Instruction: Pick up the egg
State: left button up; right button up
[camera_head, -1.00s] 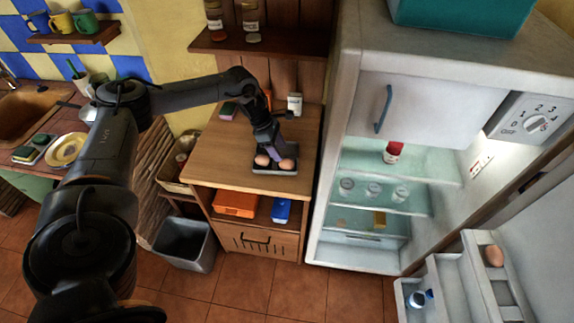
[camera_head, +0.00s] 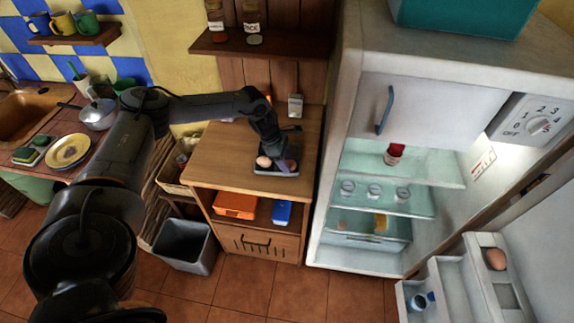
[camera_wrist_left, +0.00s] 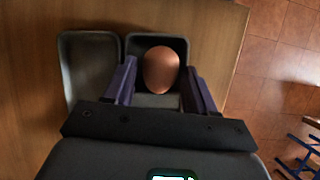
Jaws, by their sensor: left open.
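A brown egg (camera_wrist_left: 161,70) sits in the right compartment of a dark two-part tray (camera_wrist_left: 92,35) in the left wrist view. The left compartment looks empty. My left gripper (camera_wrist_left: 163,80) is open, with one purple finger on each side of the egg; contact cannot be told. In the head view the gripper (camera_head: 274,154) is low over the tray (camera_head: 276,173) on the wooden cabinet, with an egg (camera_head: 263,162) beside it. The gripper partly hides the tray. Another egg (camera_head: 496,258) sits in the fridge door. My right gripper is not in view.
The open fridge (camera_head: 345,120) stands to the right of the wooden cabinet (camera_head: 215,165). A small white box (camera_head: 295,105) stands at the cabinet's back. A shelf with jars (camera_head: 260,45) hangs above. A grey bin (camera_head: 187,245) stands on the floor.

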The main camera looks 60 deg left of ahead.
pick_arm(q)
jog(key=shift+s+f, duration=0.3)
jog(key=shift+f, duration=0.35)
jog(key=c, duration=0.4)
jog(key=shift+w+d, duration=0.1)
jog(key=shift+d, duration=0.05)
jog(key=shift+c, duration=0.6)
jog(key=shift+r, duration=0.1)
notch_tip(320, 180, up, 10)
jog(key=p, duration=0.1)
jog(key=shift+r, duration=0.2)
